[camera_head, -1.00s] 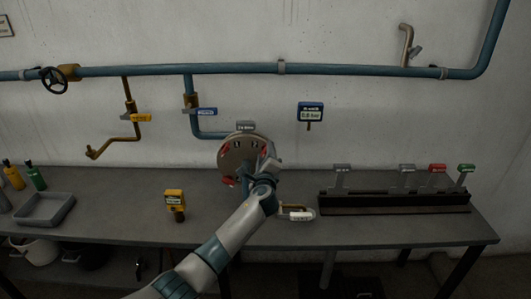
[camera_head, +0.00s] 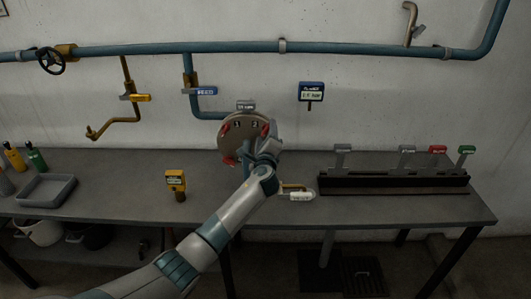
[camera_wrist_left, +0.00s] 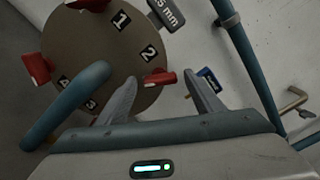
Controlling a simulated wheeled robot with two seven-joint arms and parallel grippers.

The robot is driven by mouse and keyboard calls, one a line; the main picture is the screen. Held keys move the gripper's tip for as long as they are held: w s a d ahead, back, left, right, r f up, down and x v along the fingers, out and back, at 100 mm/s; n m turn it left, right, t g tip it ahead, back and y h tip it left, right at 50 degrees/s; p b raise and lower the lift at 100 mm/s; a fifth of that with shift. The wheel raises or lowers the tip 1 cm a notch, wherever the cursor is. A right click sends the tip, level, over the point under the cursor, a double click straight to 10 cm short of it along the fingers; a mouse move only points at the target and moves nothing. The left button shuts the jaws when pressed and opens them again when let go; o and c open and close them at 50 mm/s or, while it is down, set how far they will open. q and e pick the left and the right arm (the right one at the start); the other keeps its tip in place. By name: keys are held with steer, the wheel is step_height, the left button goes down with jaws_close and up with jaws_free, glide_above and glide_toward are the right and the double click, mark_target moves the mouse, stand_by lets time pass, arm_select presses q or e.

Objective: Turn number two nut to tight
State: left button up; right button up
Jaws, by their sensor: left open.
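The round flange plate (camera_head: 240,136) is upright on the blue pipe in front of the wall. In the left wrist view the plate (camera_wrist_left: 108,48) carries printed numbers, with 1, 2, 3 and 4 legible. The red number two nut (camera_wrist_left: 158,77) sits at its edge beside the 2. My left gripper (camera_head: 268,147) is at the plate's right side. In the left wrist view its open fingers (camera_wrist_left: 161,82) stand either side of that nut; contact cannot be told. Other red nuts (camera_wrist_left: 34,68) show around the rim. My right gripper is not in view.
A small display (camera_head: 311,92) hangs on the wall to the right. The bench (camera_head: 120,195) below holds a yellow device (camera_head: 175,181), a grey tray (camera_head: 46,190) and a dark rack (camera_head: 394,183).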

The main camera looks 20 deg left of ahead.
arm_select(q)
steer(key=b+v, duration=0.4)
steer(key=v, duration=1.3)
steer(key=shift+f, duration=0.1)
steer(key=s+a+f+n+g+h+b, duration=0.1)
steer(key=s+f+n+g+h, duration=0.2)
steer(key=f, duration=1.7)
steer(key=s+f+n+g+b, duration=0.1)
steer(key=s+f+g, duration=0.35)
steer(key=f, duration=1.45)
steer(key=s+a+f+n+g+h+b, duration=0.1)
steer(key=s+f+n, duration=0.1)
steer(key=s+f, duration=0.7)
steer(key=s+a+f+n+g, duration=0.1)
steer(key=s+f+n+g, duration=0.15)
steer(key=s+f, duration=0.7)
steer(key=s+f+n+g, duration=0.1)
steer(key=s+f+n, duration=0.2)
steer(key=s+f, duration=0.4)
steer(key=s+a+f+n+g+b, duration=0.1)
steer(key=s+f, duration=0.6)
steer(key=s, duration=1.2)
steer(key=s+f+n+g+h+b, duration=0.1)
steer(key=s+f+n+g, duration=0.2)
steer(key=s, duration=1.1)
step_height(320, 180, down, 4)
steer(key=n, duration=0.3)
steer(key=shift+a+f, duration=0.15)
steer(key=shift+a, duration=0.25)
